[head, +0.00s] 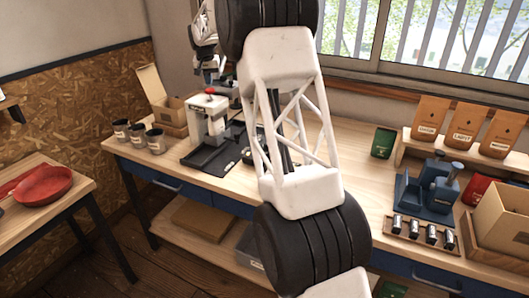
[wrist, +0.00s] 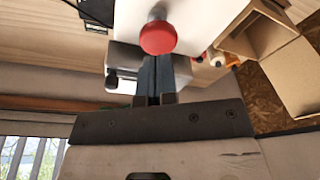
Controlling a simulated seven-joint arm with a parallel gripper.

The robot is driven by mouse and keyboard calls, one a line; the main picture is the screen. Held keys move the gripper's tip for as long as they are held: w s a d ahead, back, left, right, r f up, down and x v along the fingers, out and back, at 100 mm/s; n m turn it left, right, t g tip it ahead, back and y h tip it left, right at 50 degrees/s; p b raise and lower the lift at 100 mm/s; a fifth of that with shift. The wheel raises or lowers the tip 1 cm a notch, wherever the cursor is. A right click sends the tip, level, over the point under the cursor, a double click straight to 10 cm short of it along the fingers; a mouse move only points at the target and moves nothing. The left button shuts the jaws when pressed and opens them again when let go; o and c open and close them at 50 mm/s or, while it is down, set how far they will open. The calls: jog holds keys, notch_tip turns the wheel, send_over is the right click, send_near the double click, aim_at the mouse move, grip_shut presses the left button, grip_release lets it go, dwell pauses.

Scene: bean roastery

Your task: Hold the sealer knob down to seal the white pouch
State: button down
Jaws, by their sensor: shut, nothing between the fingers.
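The sealer appears to be the white machine (head: 196,118) with a red knob (head: 210,91) on top, standing on a dark base on the bench. In the wrist view the round red knob (wrist: 158,37) sits over the white body (wrist: 190,20). My gripper (wrist: 156,62) is shut and empty, its fingertips right beside the knob in that picture. I cannot tell whether they touch it. In the head view my arm crosses the middle and hides part of the bench right of the sealer. I cannot make out the white pouch in either view.
Several dark cups (head: 137,131) and an open cardboard box (head: 170,112) stand left of the sealer. A blue device (head: 410,196), a green pouch (head: 383,143) and a rack of brown pouches (head: 466,121) are to the right.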

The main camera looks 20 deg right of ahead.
jog(key=shift+w, duration=0.15)
jog(key=shift+w+d, duration=0.15)
jog(key=shift+w, duration=0.2)
jog(key=shift+w, duration=0.2)
jog(key=shift+f, duration=2.05)
dwell(1.1)
jog(key=shift+r, duration=0.15)
dwell(0.6)
jog(key=shift+r, duration=2.95)
